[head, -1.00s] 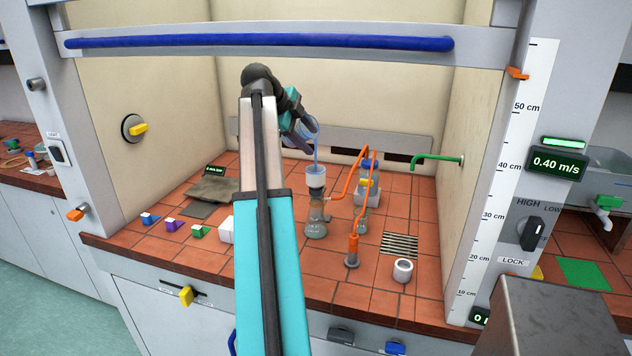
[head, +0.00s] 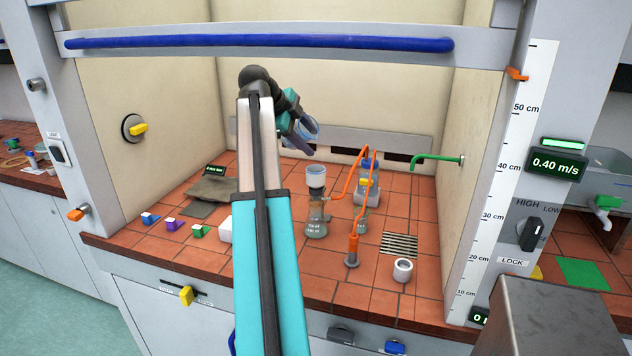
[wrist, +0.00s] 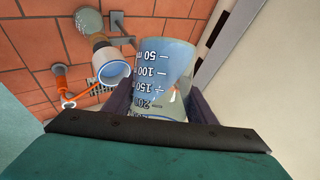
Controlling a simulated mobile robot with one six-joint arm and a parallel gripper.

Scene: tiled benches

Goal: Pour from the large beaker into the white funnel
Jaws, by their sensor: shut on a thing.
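The large beaker (wrist: 165,80) is clear with printed volume marks. It is between the two fingers of my gripper (wrist: 160,108), which is shut on it. In the head view the beaker (head: 308,128) is tilted, up and slightly left of the funnel, and no stream falls from it. My gripper (head: 298,138) partly hides it there. The white funnel (head: 316,180) sits upright on a glass flask (head: 316,222), with bluish liquid showing in its top. In the wrist view the funnel (wrist: 113,68) is just left of the beaker, apart from it.
An orange tube (head: 346,182) runs from the flask area to a second vessel (head: 363,215) at the right. A small white cup (head: 402,270) stands at the front right. Small coloured blocks (head: 172,224) lie at the left. The blue sash bar (head: 260,43) crosses above.

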